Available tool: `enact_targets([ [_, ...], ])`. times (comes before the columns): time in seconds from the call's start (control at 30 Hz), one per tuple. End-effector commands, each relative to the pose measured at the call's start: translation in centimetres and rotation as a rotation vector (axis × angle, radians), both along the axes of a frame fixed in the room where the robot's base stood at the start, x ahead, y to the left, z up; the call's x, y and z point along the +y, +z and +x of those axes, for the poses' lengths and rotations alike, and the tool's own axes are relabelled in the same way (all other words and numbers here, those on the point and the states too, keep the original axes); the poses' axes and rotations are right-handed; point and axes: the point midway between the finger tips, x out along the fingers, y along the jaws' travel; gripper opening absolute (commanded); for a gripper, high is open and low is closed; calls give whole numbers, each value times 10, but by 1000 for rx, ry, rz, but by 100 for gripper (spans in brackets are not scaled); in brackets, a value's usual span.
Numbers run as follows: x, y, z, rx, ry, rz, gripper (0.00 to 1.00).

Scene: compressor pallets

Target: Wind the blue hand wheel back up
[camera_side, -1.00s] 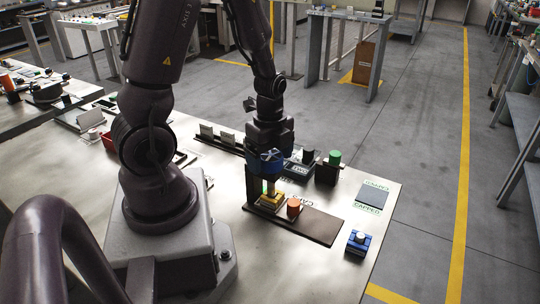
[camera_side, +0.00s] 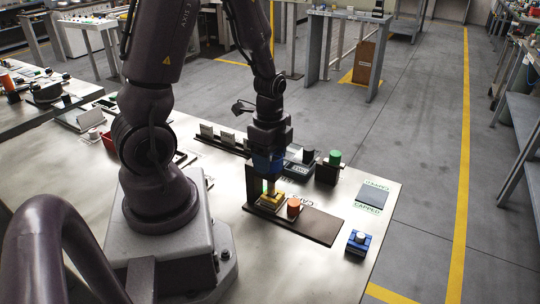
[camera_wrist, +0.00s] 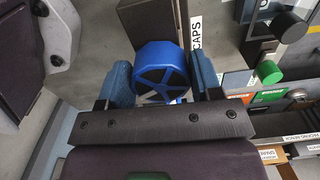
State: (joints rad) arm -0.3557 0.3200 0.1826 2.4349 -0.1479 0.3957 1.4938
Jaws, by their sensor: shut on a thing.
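The blue hand wheel (camera_wrist: 160,72) sits between the two blue-padded fingers of my gripper (camera_wrist: 161,82) in the wrist view, and the fingers are shut on its rim. In the side view my gripper (camera_side: 267,168) is over the wheel and hides most of it. The wheel is at the top of a small dark press on a brown base board (camera_side: 313,224). Below it a yellow block (camera_side: 271,199) sits on the board, with an orange cylinder (camera_side: 293,207) close to its right. The gap between the press and the yellow block is hard to make out.
A dark stand with a green knob (camera_side: 335,158) is behind the board. The front metal tabletop (camera_side: 290,275) is clear.

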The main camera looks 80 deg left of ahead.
Motion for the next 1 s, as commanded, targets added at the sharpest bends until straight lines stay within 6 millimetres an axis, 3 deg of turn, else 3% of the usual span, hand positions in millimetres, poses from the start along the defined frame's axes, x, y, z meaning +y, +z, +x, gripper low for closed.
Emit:
enact_targets([
  [1.0,-4,1,-1,0,968,-1,35],
])
